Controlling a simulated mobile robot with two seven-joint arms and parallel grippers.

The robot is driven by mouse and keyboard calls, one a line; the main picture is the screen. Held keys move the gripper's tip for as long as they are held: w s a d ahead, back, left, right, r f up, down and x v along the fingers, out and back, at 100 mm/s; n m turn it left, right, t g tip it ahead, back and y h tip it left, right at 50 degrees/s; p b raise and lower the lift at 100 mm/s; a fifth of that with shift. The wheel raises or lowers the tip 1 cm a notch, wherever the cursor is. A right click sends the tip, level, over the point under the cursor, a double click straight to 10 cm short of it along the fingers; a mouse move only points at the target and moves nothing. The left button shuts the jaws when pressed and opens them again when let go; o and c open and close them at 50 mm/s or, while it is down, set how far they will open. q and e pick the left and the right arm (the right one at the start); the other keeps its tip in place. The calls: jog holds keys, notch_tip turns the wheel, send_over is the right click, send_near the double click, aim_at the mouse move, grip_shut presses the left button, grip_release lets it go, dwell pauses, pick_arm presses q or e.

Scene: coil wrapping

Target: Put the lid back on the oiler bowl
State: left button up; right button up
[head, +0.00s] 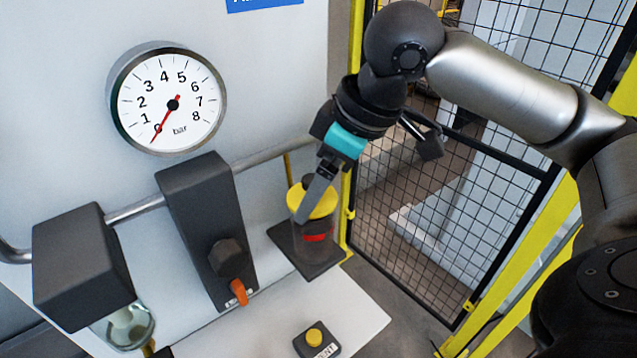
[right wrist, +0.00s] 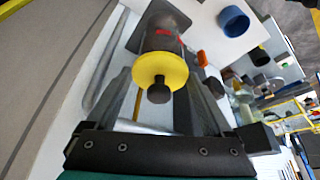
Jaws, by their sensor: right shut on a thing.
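The yellow lid (head: 322,202) with its black knob is at the top of a clear bowl with a red band (head: 318,238). I cannot tell whether the lid is fully seated. My right gripper (head: 310,208) comes down from above, and its near finger passes in front of the lid. My left gripper is not in view.
The bowl stands on a dark plate (head: 290,250) by the pipe (head: 270,152). A dark block with an orange lever (head: 239,292) is to its left, below a pressure gauge (head: 167,100). A mesh fence (head: 460,220) is to the right.

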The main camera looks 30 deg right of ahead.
jog(key=shift+p, duration=0.45)
dwell(0.3)
dwell(0.3)
jog(key=o, duration=1.2)
notch_tip(320, 180, up, 5)
jog(key=p, duration=0.5)
jog(key=shift+p, duration=0.4)
jog(key=shift+r, duration=1)
